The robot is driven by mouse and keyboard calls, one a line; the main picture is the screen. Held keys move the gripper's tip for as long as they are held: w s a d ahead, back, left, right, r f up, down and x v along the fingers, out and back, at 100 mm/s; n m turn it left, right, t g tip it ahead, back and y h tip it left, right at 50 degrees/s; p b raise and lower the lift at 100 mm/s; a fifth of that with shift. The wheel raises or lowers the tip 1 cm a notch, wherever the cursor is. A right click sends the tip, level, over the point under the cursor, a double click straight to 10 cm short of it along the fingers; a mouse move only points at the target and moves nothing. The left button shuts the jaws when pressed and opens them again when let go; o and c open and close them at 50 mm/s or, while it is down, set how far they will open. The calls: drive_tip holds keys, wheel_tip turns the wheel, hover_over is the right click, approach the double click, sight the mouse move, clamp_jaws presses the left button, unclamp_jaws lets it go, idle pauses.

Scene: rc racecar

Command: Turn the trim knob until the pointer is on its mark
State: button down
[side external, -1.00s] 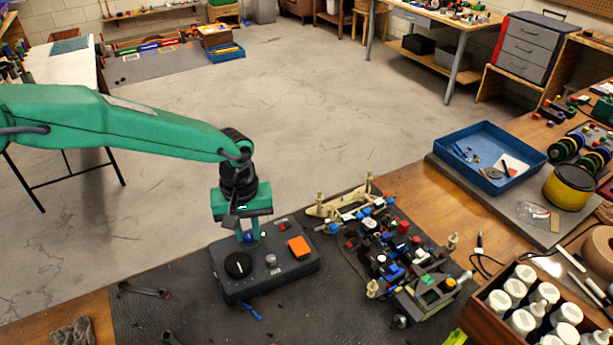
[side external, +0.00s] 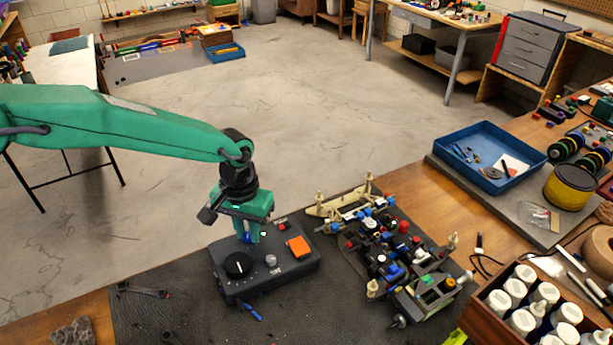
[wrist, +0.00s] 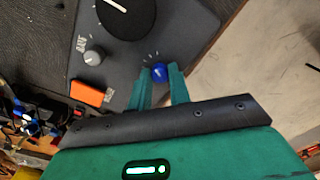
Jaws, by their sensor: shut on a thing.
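A dark grey control box (side external: 272,286) lies on the bench mat. It carries a small blue knob (wrist: 160,72), and pale tick marks show beside that knob in the wrist view. My gripper (wrist: 160,80) points down at the box and is shut on the blue knob, one finger on each side. In the side view my gripper (side external: 248,237) hides most of the knob. The knob's pointer is too small to read against its marks.
The box also has a large black dial (side external: 238,265) with a white line, a small grey knob (side external: 271,260) and an orange block (side external: 299,247). A partly built racecar (side external: 395,250) stands close on the right. A blue tray (side external: 520,147) is farther right.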

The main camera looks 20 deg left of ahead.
sight(247, 234)
idle(0.4)
drive_tip(key=c, duration=1.3)
unclamp_jaws()
drive_tip(key=shift+r, duration=3.95)
